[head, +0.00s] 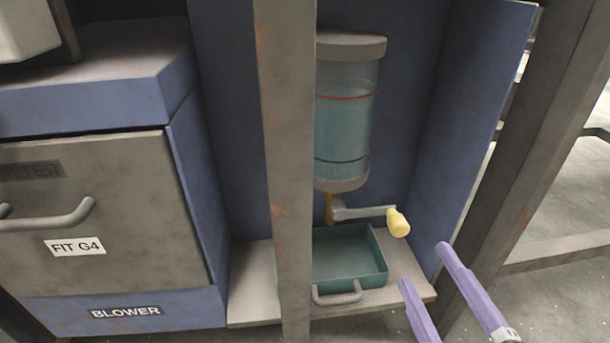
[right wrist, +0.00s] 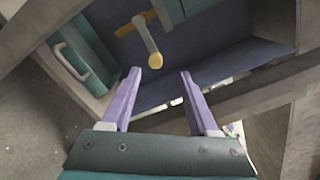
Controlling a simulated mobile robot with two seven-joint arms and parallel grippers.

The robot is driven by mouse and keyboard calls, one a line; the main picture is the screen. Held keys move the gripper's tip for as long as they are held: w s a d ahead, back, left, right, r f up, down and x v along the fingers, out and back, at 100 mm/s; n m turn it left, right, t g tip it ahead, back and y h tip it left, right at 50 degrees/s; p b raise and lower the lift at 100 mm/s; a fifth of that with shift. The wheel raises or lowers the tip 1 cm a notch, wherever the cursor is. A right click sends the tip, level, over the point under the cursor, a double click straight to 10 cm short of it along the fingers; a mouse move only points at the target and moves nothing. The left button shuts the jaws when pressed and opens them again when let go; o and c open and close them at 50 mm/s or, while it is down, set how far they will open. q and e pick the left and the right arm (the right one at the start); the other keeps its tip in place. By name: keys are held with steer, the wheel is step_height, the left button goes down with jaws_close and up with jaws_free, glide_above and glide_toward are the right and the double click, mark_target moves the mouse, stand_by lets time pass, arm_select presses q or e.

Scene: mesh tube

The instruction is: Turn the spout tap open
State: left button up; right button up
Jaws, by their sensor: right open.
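The spout tap (head: 331,208) is a brass-coloured stem under a clear water cylinder (head: 345,115). Its grey lever points right and ends in a yellow knob (head: 398,222). My right gripper (head: 422,264) has two purple fingers, spread apart and empty. It is below and to the right of the knob, not touching it. In the right wrist view the yellow knob (right wrist: 155,61) shows beyond the open fingers (right wrist: 160,73), between their tips. My left gripper is not in view.
A green tray (head: 348,278) with a grey handle sits on the shelf (head: 255,285) below the tap. A grey post (head: 288,170) stands left of the cylinder and hides part of it. A blue side panel (head: 470,130) stands to the right. A blower cabinet (head: 100,215) is at left.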

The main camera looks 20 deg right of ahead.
mark_target(403, 231)
steer(key=b+x, duration=0.1)
steer(key=x, duration=0.2)
steer(key=b+x, duration=0.1)
steer(key=x, duration=0.2)
steer(key=f+b+x, duration=0.1)
steer(key=x, duration=0.2)
steer(key=shift+w+d, duration=0.2)
steer(key=shift+w, duration=0.1)
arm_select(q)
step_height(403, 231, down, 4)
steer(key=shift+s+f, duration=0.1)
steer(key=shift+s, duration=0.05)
arm_select(e)
jaws_close()
steer(key=shift+r, duration=0.1)
stand_by(0.7)
